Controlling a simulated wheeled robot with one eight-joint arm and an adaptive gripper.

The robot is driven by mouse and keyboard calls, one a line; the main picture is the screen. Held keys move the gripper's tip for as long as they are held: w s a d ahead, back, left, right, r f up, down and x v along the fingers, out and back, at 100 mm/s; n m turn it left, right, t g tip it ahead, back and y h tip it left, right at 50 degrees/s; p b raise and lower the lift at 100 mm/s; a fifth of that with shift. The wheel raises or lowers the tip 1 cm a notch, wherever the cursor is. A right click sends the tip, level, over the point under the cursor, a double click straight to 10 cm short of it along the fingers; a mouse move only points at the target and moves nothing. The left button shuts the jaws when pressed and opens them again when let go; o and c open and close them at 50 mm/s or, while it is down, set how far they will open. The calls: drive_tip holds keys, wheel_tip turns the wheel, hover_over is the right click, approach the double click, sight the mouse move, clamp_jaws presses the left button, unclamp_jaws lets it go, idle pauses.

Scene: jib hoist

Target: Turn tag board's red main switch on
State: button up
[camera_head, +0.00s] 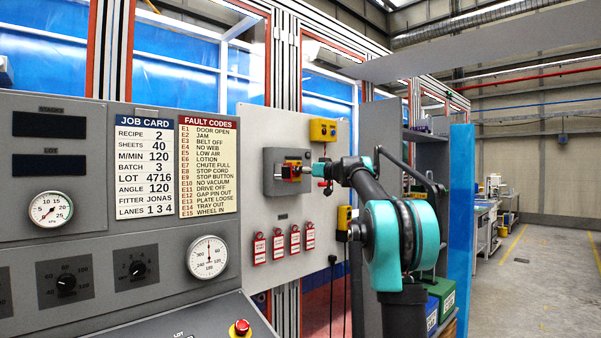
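The tag board (262,135) is a grey panel in the middle of the view. A grey switch box (270,184) is mounted on it, with a small yellow plate and the red main switch (291,173) on its front. My arm reaches in from the right, and my gripper (302,170) is right at the switch, partly covering it. The fingers are small and overlap the switch, so I cannot tell whether they touch it or how far apart they are. The switch's exact angle is also unclear.
Several red tags (295,239) hang below the switch box. A yellow box (323,130) sits above right, and another yellow box (343,218) lower right. A control console (75,230) with gauges and a red button (242,327) fills the left. Open floor (545,270) lies far right.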

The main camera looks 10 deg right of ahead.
drive_tip(key=shift+w+d+f+m, duration=0.1)
drive_tip(key=shift+m, duration=4.1)
drive_tip(key=shift+w+d+f+m, duration=0.1)
drive_tip(key=shift+m, duration=4.1)
drive_tip(key=o, duration=1.1)
drive_tip(key=shift+o, duration=0.2)
drive_tip(key=shift+s+d, duration=0.1)
drive_tip(key=shift+s, duration=0.05)
drive_tip(key=v, duration=1.1)
drive_tip(key=shift+s+d, duration=0.2)
drive_tip(key=shift+s, duration=0.15)
